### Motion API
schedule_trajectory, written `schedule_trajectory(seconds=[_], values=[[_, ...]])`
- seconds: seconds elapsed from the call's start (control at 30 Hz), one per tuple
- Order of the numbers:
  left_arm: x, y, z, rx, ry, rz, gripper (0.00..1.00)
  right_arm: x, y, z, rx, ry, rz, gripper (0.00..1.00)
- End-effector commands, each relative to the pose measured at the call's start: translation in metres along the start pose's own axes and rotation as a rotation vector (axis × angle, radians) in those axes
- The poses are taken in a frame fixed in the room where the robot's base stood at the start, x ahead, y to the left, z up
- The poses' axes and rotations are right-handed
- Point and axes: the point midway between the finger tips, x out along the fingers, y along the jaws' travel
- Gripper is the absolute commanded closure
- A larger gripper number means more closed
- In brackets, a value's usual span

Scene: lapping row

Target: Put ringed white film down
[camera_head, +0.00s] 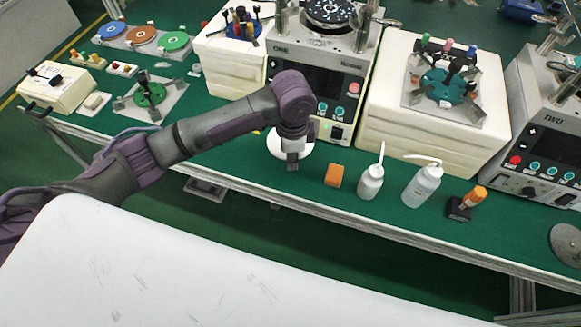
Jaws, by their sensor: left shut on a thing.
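The white film (304,150) is a round white disc in front of the machine marked ONE, near the front edge of the green bench. My left arm comes in from the left, and its gripper (292,163) points down in front of the film, hiding the middle of it. The gripper is shut on the film. A ring on the film cannot be made out. I cannot tell whether the film touches the bench or is held just above it. My right gripper is out of view.
Machine ONE (318,85) is behind. Blue, brown and green discs (142,36) lie at the back left. The green bench (235,165) is clear left of the gripper.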

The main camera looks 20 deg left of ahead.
Motion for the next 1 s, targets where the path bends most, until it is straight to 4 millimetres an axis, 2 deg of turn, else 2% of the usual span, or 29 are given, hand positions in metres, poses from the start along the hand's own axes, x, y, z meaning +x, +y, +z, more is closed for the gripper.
schedule_trajectory(seconds=[0.03,0.2,0.47,0.63,1.0], values=[[0.011,0.001,0.001,0.003,-0.005,0.004,1.00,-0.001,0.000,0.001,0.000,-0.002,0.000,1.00],[0.041,0.001,0.001,0.003,-0.004,0.003,1.00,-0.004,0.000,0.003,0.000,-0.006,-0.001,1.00],[0.064,0.001,0.001,0.003,-0.003,0.001,1.00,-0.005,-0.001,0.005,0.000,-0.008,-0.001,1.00],[0.087,0.001,0.001,0.003,-0.003,0.002,1.00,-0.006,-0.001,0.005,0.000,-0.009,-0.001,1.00],[0.093,0.001,0.001,0.003,-0.002,0.000,1.00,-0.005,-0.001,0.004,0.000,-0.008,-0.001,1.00]])
